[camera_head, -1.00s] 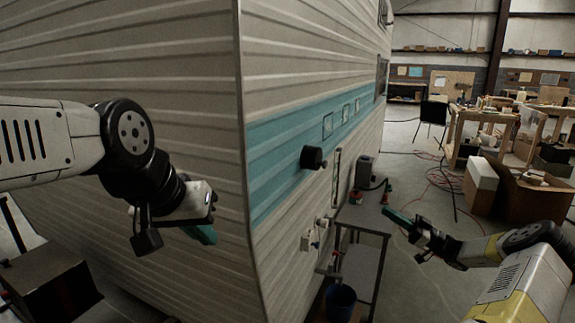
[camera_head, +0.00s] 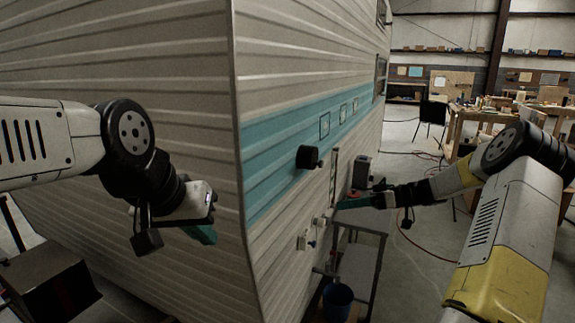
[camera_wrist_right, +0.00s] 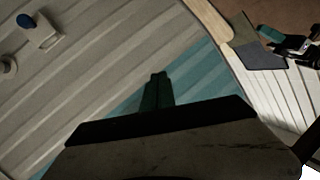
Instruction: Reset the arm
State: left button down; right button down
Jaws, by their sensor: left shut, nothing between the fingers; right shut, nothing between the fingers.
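My left gripper (camera_head: 201,233) is at the left, in front of the camper's near corner, with its green fingers pointing down and to the right. It is shut and empty. My right gripper (camera_head: 352,203) reaches in from the right, its green fingers pointing left toward the camper's side wall. It is shut and holds nothing; its fingers also show together in the right wrist view (camera_wrist_right: 157,92). In the head view its tips look close to the wall above a small table; whether they touch cannot be told.
The camper (camera_head: 285,130) has pale ribbed siding with a teal stripe. Workbenches and a black chair (camera_head: 433,112) are further back.

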jog(key=s+a+r+m+g+h, duration=0.1)
jog(key=s+a+r+m+h, duration=0.1)
jog(key=s+a+r+h, duration=0.3)
jog(key=s+a+r+m+h, duration=0.1)
jog(key=s+a+m+h, duration=0.15)
jog(key=s, duration=0.55)
jog(key=s+d+r+m+t+h, duration=0.2)
jog(key=s+m+t+h, duration=0.1)
jog(key=s, duration=0.5)
jog(key=s+d+r+m+t+h, duration=0.2)
jog(key=s+m+t+h, duration=0.1)
jog(key=s, duration=0.5)
jog(key=shift+s+d+r+m, duration=0.25)
jog(key=shift+r+m, duration=0.15)
jog(key=shift+m, duration=0.15)
